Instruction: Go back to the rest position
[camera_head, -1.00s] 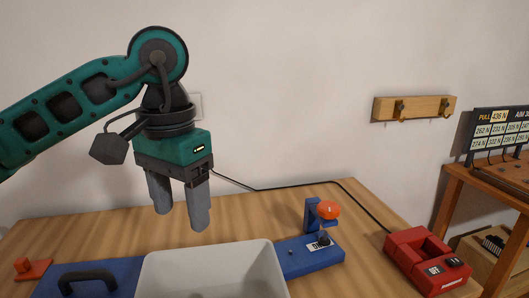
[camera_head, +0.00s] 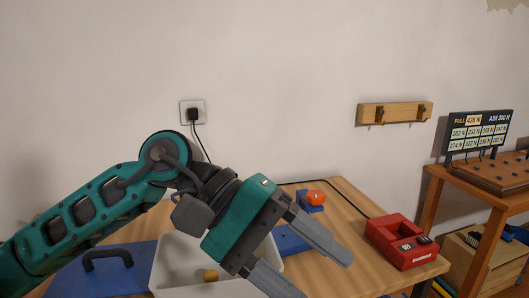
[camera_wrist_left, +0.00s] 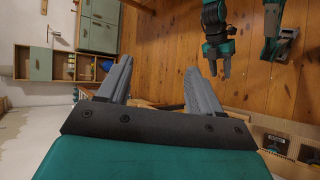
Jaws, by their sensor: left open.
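My left gripper (camera_head: 322,278) is in the lower middle of the head view, tilted, its fingers pointing down and right. Its fingers are spread apart and nothing is between them. It hangs in front of the table, past the right side of a white bin (camera_head: 165,262). In the left wrist view the two grey fingers (camera_wrist_left: 158,70) are also apart and empty, with wooden floor and furniture beyond. A second teal arm with a gripper, which looks like my right one (camera_wrist_left: 219,66), hangs at the top right there. It is too small to tell its opening.
A yellow ball (camera_head: 211,275) lies in the bin. A blue panel with a black handle (camera_head: 106,258) is left of it. A wooden side table (camera_head: 438,195) is farther right.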

